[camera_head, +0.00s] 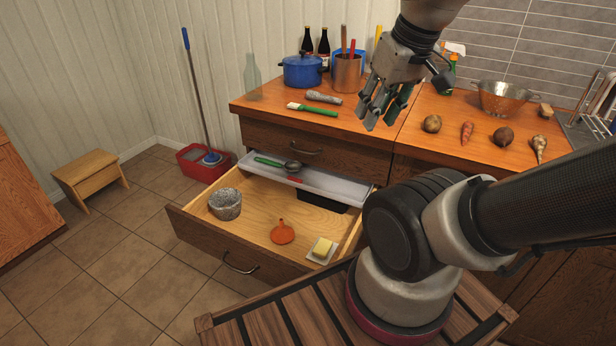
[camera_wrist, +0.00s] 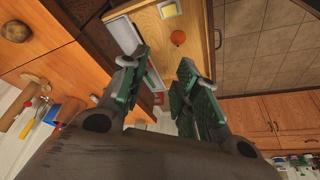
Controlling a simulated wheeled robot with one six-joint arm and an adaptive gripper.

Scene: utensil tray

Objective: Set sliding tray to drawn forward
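The sliding tray (camera_head: 335,187) is a shallow white tray set across the back of the open wooden drawer (camera_head: 188,226). A green-handled ladle (camera_head: 290,166) lies in it, with a small red item beside the ladle. Part of the tray's right end is close to my arm in the head view. The tray also shows in the wrist view (camera_wrist: 124,36), partly hidden by a finger. My gripper (camera_head: 378,114) is open and empty, above the counter and higher than the tray. Its spread green-padded fingers show in the wrist view (camera_wrist: 160,92).
The drawer floor holds a grey stone-like bowl (camera_head: 225,204), an orange funnel (camera_head: 282,233) and butter on a dish (camera_head: 322,249). A black container (camera_head: 322,202) sits partly under the tray. The counter (camera_head: 270,112) carries a blue pot (camera_head: 302,71), utensils and vegetables.

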